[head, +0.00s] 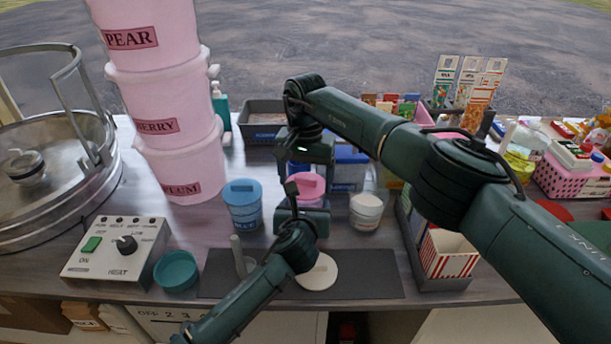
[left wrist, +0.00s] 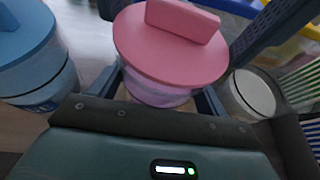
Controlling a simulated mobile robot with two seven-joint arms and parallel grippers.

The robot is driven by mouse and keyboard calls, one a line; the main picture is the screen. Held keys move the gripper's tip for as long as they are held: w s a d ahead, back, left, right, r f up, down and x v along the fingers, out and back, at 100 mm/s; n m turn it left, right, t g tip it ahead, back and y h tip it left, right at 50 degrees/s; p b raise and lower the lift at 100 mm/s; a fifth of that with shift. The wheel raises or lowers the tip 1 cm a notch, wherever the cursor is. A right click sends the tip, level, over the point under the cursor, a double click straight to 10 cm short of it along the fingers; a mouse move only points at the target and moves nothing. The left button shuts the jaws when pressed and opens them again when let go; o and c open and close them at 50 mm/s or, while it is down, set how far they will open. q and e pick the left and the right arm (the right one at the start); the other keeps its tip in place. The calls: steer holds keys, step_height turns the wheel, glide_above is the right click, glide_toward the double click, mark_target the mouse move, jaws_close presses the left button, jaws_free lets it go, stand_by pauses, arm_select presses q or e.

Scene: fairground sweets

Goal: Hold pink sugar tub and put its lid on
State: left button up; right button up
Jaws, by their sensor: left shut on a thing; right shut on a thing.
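The pink lid (head: 311,184) with its raised bar handle is over the pink sugar tub. In the left wrist view the lid (left wrist: 172,50) covers the tub's mouth, and part of the tub's pale wall (left wrist: 156,93) shows below it. I cannot tell whether the lid is fully seated. My left gripper (left wrist: 160,95) is shut on the tub, one finger on each side. In the head view my left gripper (head: 300,205) is partly hidden by its own wrist. My right gripper (head: 304,172) comes down from above and is shut on the lid; its fingertips are mostly hidden.
A blue lidded tub (head: 243,205) stands close on the left, and a white tub (head: 366,211) on the right. A white disc (head: 318,273) lies on the dark mat (head: 370,278) in front. A teal bowl (head: 177,270) and a heat control box (head: 115,250) are at left.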

steer(key=shift+f, duration=0.1)
stand_by(0.3)
steer(key=o, duration=0.9)
steer(key=shift+r, duration=3)
steer(key=shift+c, duration=0.3)
jaws_close()
